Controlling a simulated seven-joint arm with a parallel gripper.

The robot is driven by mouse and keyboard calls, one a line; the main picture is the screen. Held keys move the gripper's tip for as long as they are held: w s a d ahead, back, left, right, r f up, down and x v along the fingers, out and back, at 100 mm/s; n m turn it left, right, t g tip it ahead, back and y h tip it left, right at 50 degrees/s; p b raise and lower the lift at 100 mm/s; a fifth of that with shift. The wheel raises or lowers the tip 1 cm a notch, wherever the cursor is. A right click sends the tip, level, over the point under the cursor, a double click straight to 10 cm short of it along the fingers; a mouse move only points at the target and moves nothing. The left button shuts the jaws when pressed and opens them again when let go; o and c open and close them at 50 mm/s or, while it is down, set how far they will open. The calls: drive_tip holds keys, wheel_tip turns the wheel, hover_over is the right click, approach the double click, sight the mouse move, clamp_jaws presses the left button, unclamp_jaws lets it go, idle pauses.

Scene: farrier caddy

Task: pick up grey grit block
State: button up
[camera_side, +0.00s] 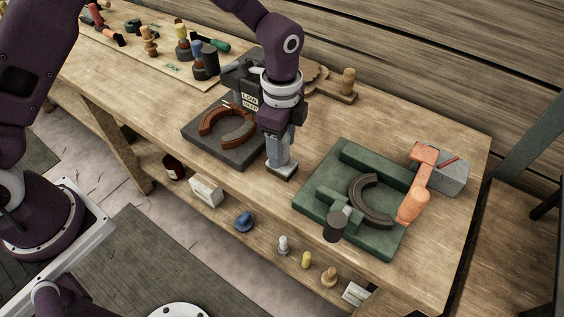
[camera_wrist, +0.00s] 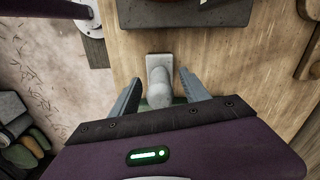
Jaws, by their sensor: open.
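The grey grit block (camera_side: 283,172) appears to be the small pale grey piece with a dark underside, standing on the wooden bench near its front edge. In the wrist view the block (camera_wrist: 158,61) shows a flat base and a rounded, upright handle. My gripper (camera_side: 280,150) is directly above it, pointing down. In the wrist view my gripper (camera_wrist: 160,77) is open, with one finger on each side of the handle and visible gaps. The handle is mostly hidden by the fingers in the side view.
A dark slab (camera_side: 238,152) with a rusty horseshoe is close on the left. A green tray (camera_side: 317,197) with a dark horseshoe is on the right. Several small items sit on a lower shelf.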

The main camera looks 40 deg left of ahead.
clamp_jaws()
idle(0.3)
wheel_tip(320, 180, up, 10)
drive_tip(key=shift+r, duration=0.1)
idle(0.6)
idle(1.2)
drive_tip(key=c, duration=0.7)
unclamp_jaws()
clamp_jaws()
